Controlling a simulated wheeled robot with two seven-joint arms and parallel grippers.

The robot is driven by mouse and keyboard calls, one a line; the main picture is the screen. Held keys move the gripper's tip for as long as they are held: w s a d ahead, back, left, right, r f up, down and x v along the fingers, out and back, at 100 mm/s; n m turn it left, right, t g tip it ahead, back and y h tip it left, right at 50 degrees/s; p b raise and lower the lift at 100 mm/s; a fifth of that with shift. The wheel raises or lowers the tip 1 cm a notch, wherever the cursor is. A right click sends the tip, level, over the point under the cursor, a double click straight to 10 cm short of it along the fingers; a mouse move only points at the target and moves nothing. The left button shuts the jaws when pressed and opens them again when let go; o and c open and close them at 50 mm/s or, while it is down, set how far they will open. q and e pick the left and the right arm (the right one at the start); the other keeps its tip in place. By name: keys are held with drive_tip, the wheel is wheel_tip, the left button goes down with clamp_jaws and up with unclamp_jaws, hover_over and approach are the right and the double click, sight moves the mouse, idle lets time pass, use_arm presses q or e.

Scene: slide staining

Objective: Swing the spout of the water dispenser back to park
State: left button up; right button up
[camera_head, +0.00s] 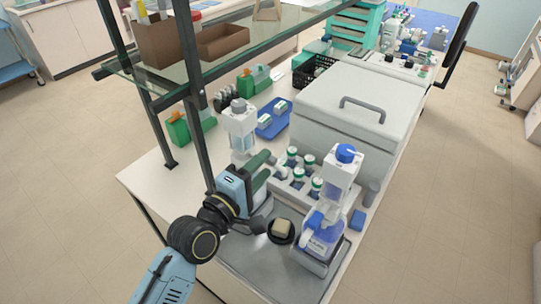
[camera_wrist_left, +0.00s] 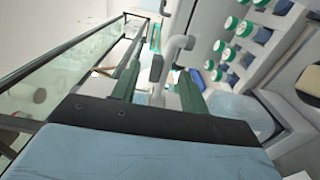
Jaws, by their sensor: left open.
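A white dispenser (camera_head: 240,122) with a grey top and a clear lower part stands just beyond my left gripper (camera_head: 262,165). A second white dispenser (camera_head: 341,172) with a blue cap stands to the right; I cannot read which one is for water. The spout's own joint is hidden in the head view. My right gripper is out of view.
A rack of green-capped bottles (camera_head: 299,188) is close to the right of my gripper. A large white lidded box (camera_head: 345,125) stands behind. A shelf post (camera_head: 196,95) rises at the left.

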sight(270, 160)
use_arm(q)
drive_tip(key=shift+x, duration=1.85)
clamp_jaws()
